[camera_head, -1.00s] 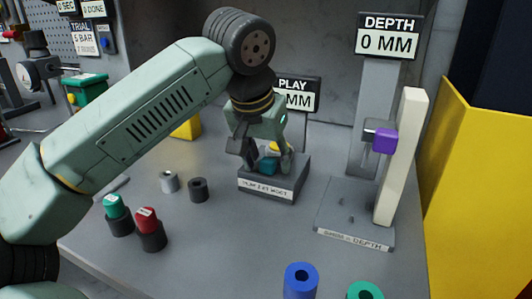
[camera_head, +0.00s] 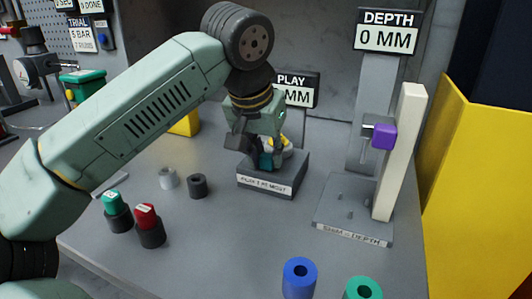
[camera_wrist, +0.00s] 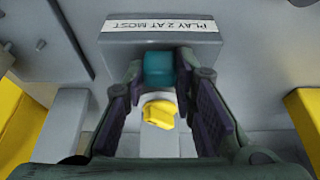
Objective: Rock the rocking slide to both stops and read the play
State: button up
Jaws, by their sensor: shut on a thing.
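The play fixture is a dark grey block (camera_head: 290,181) with a "play 2 at most" label on its front. A small teal block (camera_head: 266,161), which I take for the rocking slide, sits on it. In the wrist view the teal block (camera_wrist: 160,70) lies between the ends of my fingers. My gripper (camera_head: 258,158) points down over the fixture and is shut on the teal block. A yellow piece (camera_wrist: 159,113) on a white round base shows between the fingers, nearer the palm. The "PLAY" display (camera_head: 297,90) is partly hidden by my arm, so only "MM" reads.
A depth stand (camera_head: 350,222) with a purple block (camera_head: 383,136) is at right; its display (camera_head: 387,32) reads 0 MM. Green-topped (camera_head: 113,203) and red-topped (camera_head: 147,218) pieces and two small cylinders stand left. Blue (camera_head: 299,277) and green (camera_head: 363,289) rings are in front.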

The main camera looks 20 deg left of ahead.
jog(key=shift+c, duration=1.4)
jog(key=shift+a, duration=0.2)
jog(key=shift+d, duration=0.4)
dwell(1.2)
jog(key=shift+a+p, duration=0.25)
jog(key=shift+p, duration=0.15)
dwell(0.6)
jog(key=o, duration=1.1)
